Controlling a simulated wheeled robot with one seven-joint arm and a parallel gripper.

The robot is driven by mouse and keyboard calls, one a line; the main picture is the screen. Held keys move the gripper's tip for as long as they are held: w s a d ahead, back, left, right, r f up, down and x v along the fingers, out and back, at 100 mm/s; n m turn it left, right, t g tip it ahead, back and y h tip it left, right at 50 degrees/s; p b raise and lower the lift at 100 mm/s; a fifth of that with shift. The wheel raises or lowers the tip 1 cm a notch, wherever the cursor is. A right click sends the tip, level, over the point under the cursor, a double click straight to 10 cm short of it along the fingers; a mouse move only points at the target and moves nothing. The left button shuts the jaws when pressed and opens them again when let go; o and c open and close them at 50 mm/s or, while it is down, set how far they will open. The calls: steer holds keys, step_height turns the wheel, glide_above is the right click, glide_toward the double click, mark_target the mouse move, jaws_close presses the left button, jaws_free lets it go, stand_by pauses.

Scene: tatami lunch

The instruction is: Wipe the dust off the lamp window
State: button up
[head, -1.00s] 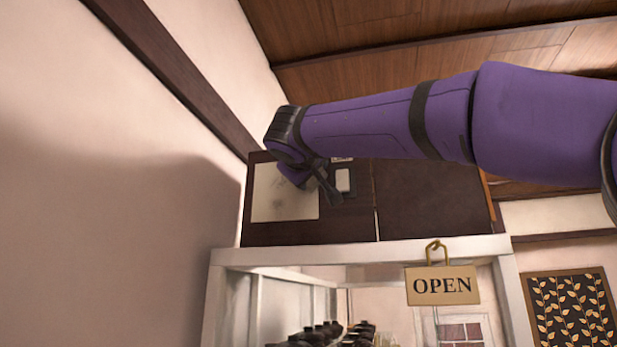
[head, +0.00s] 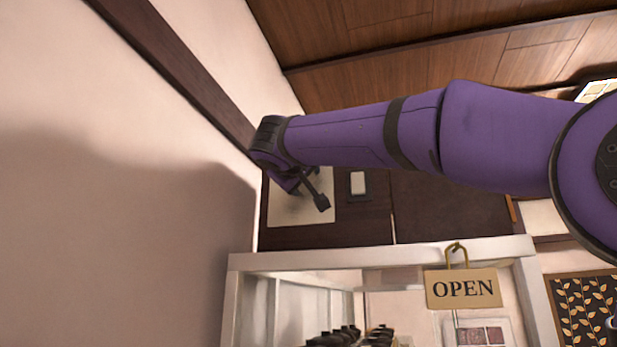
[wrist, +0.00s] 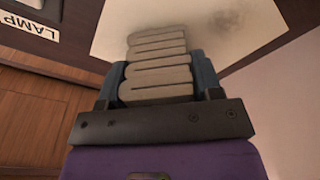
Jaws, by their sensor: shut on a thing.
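The lamp window is a pale cream panel (head: 300,212) set in a dark wood board high up. It fills the top of the wrist view (wrist: 270,25), with a dark grey dust smudge to the right of the cloth's far end. My gripper (wrist: 160,68) is shut on a folded grey-beige cloth (wrist: 157,72), held between its blue fingers. The cloth's far end overlaps the window in the wrist view; I cannot tell whether it touches. In the head view my gripper (head: 287,182) is in front of the window's upper left part and hides some of it.
A white LAMP label (wrist: 30,28) is left of the window in the wrist view. A small pale plate (head: 358,183) sits right of the window. The left wall (head: 130,200) is close. A white frame (head: 390,254) with a hanging OPEN sign (head: 462,289) is below.

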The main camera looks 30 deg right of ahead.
steer(key=w+a, duration=0.4)
steer(key=shift+a, duration=0.1)
stand_by(0.6)
steer(key=shift+a+r+v, duration=0.1)
steer(key=shift+r+v, duration=0.05)
steer(key=shift+v, duration=1.3)
steer(key=shift+a+r+v, duration=0.1)
steer(key=shift+v, duration=1.4)
steer(key=shift+w, duration=0.1)
steer(key=v, duration=0.3)
steer(key=shift+w+a+r, duration=0.15)
